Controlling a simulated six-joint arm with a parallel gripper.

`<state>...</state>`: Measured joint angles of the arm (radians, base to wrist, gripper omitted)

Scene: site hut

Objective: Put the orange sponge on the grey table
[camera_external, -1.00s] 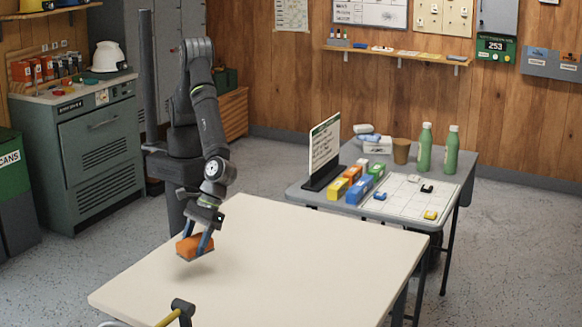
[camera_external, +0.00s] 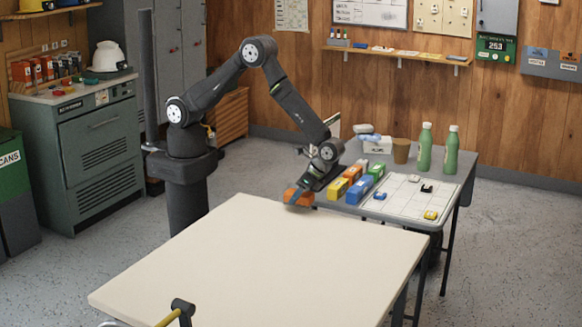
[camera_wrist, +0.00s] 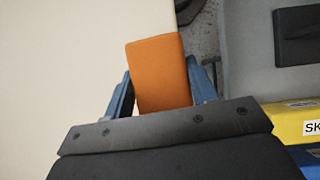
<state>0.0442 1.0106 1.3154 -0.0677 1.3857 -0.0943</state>
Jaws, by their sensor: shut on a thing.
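The orange sponge (camera_external: 305,198) is held between the blue fingers of my gripper (camera_external: 297,194), which is shut on it. In the wrist view the sponge (camera_wrist: 160,72) sits between the two fingers (camera_wrist: 160,95). The sponge is above the gap between the cream table (camera_external: 265,255) and the grey table (camera_external: 466,166), near the grey table's left edge. In the wrist view the cream table (camera_wrist: 60,70) is on the left and the grey table (camera_wrist: 248,60) on the right. How high the sponge is above the tables is hard to tell.
Yellow, blue and green boxes (camera_external: 360,189) stand on the grey table close to my gripper. A sign behind them is partly hidden by my arm. A white sheet with small blocks (camera_external: 405,204), a brown cup (camera_external: 401,151) and green bottles (camera_external: 425,148) take up more of it.

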